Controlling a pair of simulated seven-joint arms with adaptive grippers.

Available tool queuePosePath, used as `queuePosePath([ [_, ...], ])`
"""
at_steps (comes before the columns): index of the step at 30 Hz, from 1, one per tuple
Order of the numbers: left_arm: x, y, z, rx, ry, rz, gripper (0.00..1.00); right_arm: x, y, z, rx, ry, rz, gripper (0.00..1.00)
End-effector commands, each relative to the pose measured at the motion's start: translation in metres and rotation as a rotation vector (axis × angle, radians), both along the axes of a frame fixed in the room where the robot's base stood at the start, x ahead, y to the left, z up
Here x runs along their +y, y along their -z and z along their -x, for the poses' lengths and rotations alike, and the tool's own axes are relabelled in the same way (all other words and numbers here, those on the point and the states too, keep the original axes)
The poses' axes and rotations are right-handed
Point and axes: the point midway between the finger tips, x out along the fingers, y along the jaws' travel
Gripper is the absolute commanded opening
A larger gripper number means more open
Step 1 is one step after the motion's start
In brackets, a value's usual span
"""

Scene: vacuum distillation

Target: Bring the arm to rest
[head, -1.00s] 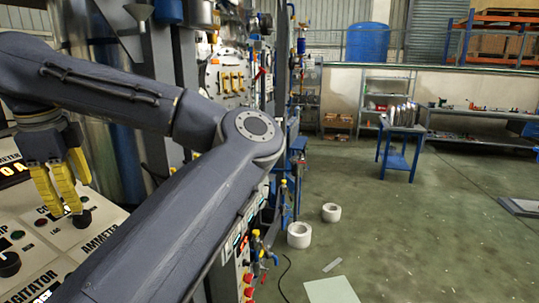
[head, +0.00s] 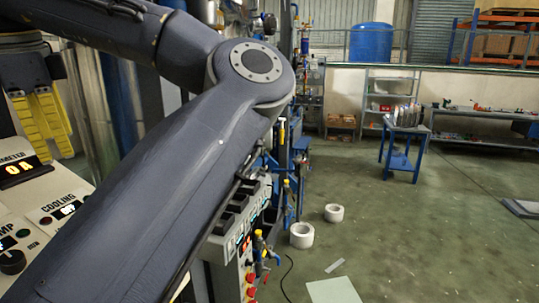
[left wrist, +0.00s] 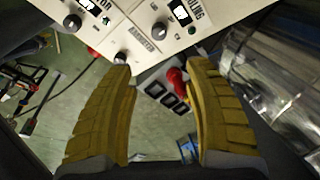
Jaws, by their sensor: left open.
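My left gripper (head: 45,120) has yellow fingers and hangs at the left of the head view, above the control panel (head: 35,210). Its fingers are apart and hold nothing. In the left wrist view the two fingers of the gripper (left wrist: 160,85) are spread, with panel, floor and switches visible between and beyond them. The panel shows there too (left wrist: 115,25), with several black knobs. My left arm crosses the head view and hides part of the panel and the equipment behind. My right gripper is not seen.
Metal columns and distillation equipment stand close behind my arm. A red knob (left wrist: 177,82) shows near the right finger. On the right, the floor (head: 430,240) is mostly clear, with two white rings (head: 301,236) and a blue table (head: 402,160) farther off.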

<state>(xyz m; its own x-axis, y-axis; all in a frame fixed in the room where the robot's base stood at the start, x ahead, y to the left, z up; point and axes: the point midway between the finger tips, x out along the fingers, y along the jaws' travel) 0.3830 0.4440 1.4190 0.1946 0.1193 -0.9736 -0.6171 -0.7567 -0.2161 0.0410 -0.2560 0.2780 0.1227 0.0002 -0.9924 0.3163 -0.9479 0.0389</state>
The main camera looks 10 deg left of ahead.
Motion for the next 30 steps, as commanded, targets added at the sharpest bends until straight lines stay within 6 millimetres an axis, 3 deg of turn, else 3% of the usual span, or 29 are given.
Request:
queuePosePath([
  [21,-0.006,0.01,-0.006,-0.09,-0.6,0.021,0.52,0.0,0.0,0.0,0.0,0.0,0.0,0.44],
  [30,-0.008,0.018,-0.009,-0.096,-0.711,-0.001,0.52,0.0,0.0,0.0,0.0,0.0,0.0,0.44],
])
